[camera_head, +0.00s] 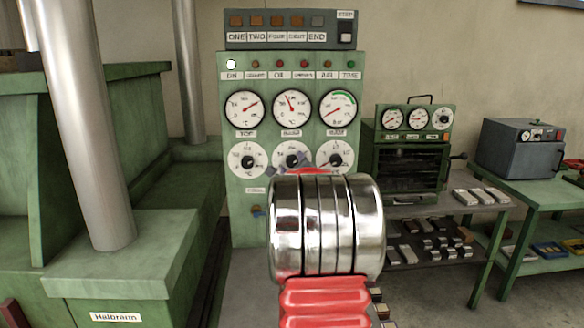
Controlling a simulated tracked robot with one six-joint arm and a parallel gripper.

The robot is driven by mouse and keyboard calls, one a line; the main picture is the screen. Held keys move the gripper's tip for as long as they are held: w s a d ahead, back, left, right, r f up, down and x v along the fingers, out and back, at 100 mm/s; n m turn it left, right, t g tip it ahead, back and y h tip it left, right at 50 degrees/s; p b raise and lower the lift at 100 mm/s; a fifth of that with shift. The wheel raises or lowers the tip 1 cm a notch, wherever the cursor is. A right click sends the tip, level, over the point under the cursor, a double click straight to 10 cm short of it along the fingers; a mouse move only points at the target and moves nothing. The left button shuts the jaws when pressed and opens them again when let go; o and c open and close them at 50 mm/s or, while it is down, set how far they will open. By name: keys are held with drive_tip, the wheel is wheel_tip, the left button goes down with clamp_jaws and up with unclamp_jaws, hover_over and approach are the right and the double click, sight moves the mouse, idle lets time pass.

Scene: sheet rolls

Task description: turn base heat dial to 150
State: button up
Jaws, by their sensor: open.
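A green control panel (237,213) stands ahead. It has a row of three round gauges and, below them, a row of three white dials with dark knobs. The left dial (248,159) and right dial (335,157) show mostly clear. The middle dial (291,148) is partly covered by my gripper (292,164), and its knob setting cannot be read. The label under the middle gauge (291,107) is too small to read surely. My gripper is open in front of the middle dial, mostly hidden behind my arm. I cannot tell whether it touches the knob.
A button box (290,36) sits on top of the panel. A green machine with steel posts (88,130) stands at the left. At the right are a small oven (411,168), a grey box (519,149) and green-legged benches holding metal blocks.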

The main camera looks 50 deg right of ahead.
drive_tip(key=shift+s+a+r, duration=0.1)
drive_tip(key=shift+s+a, duration=0.2)
drive_tip(key=shift+a, duration=0.1)
drive_tip(key=v, duration=1.2)
drive_tip(key=shift+s+a, duration=0.25)
drive_tip(key=shift+s, duration=0.05)
